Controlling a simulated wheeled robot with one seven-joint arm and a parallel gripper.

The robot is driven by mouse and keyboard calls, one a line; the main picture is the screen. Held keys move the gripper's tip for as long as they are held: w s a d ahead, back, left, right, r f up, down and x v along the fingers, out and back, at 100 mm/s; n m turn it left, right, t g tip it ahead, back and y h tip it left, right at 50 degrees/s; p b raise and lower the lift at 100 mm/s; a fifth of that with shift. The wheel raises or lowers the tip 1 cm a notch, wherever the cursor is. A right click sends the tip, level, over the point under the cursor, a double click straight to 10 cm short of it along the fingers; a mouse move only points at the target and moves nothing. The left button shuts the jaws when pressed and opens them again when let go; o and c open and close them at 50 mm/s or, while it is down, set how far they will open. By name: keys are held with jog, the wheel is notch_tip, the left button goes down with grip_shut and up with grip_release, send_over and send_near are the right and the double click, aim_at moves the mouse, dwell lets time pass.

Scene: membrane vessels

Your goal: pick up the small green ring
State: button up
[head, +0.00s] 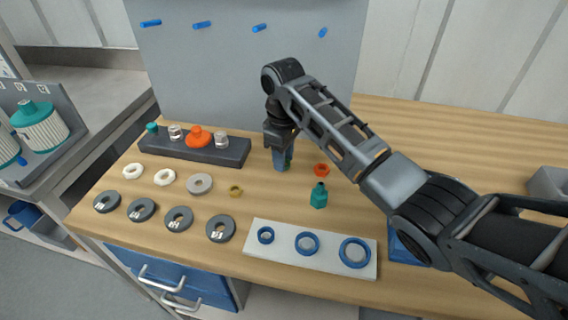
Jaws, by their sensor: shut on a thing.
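My gripper (282,163) points down at the middle of the table, in front of the grey back panel and right of the dark rack. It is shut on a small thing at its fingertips. A trace of green shows there, which fits the small green ring, but the fingers hide most of it. I cannot tell whether it touches the wood. No other green ring shows in the open.
Near the gripper are an orange nut (321,170), a teal fitting (319,196) and a brass nut (236,190). A dark rack (185,148) stands left. White and dark rings lie front left. A pale board (290,262) with blue rings lies in front.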

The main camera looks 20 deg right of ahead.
jog(key=shift+r, duration=0.45)
notch_tip(320, 180, up, 3)
jog(key=shift+r+b, duration=0.15)
jog(key=shift+b, duration=0.2)
jog(key=s+d+r+p, duration=0.5)
jog(key=s+d+r, duration=0.3)
jog(key=r, duration=0.2)
jog(key=shift+d+r+p, duration=0.15)
jog(key=shift+r+p, duration=0.15)
jog(key=shift+r, duration=0.05)
